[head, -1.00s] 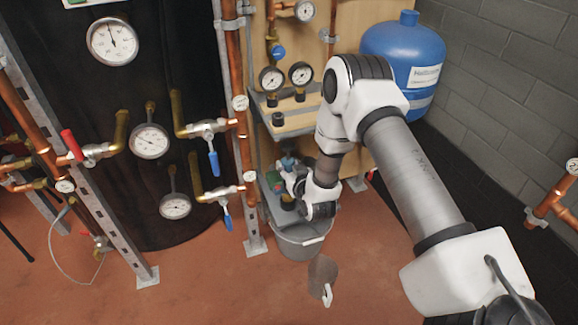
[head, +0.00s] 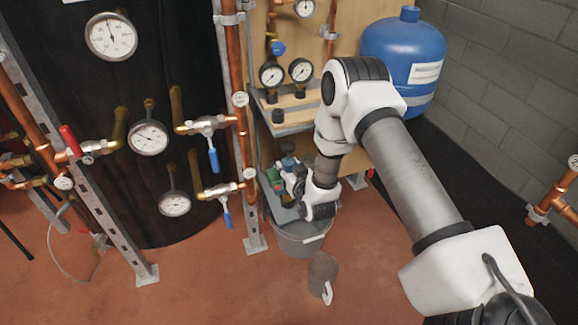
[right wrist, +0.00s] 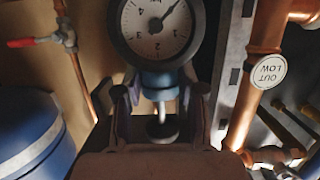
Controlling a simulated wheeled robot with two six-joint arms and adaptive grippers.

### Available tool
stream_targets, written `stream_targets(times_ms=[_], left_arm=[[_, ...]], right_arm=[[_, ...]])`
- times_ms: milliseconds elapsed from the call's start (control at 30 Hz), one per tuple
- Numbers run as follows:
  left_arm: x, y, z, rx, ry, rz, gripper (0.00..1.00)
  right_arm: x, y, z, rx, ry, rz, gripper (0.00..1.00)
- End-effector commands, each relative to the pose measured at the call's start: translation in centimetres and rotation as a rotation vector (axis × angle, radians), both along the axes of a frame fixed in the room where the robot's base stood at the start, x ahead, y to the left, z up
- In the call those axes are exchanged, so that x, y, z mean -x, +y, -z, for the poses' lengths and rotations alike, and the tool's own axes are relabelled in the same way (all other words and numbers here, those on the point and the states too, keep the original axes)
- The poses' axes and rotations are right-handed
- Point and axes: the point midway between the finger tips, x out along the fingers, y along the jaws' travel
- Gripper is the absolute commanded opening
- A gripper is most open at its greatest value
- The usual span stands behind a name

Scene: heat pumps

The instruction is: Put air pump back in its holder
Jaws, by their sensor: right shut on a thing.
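My right gripper (head: 290,178) is at the lower shelf below the wooden one, beside the copper pipe stand. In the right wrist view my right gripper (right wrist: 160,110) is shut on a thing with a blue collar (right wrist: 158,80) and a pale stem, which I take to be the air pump. A round dial (right wrist: 157,25) shows right beyond the fingers; I cannot tell whether it belongs to the pump. In the head view my wrist hides much of the held thing. I cannot make out the holder clearly. My left gripper is out of view.
A grey bucket (head: 300,240) stands on the floor under my right gripper. The wooden shelf (head: 300,113) with two small gauges is above it. A blue tank (head: 403,55) is behind my right arm. Copper pipes (head: 238,100) and valves stand close on the left.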

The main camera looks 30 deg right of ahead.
Motion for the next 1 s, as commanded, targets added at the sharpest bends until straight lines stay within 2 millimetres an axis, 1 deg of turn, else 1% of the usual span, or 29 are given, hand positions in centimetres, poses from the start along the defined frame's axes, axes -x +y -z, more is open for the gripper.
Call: stream_targets(times_ms=[400, 800, 1000], left_arm=[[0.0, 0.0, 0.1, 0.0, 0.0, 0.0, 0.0], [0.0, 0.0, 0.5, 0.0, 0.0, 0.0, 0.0], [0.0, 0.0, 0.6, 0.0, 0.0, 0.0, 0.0]], right_arm=[[-0.1, 0.0, 0.1, 0.001, -0.003, 0.0, 0.0], [-0.1, 0.0, 1.0, 0.001, -0.003, 0.0, 0.0], [-0.1, 0.0, 1.1, 0.001, -0.003, 0.0, 0.0]])
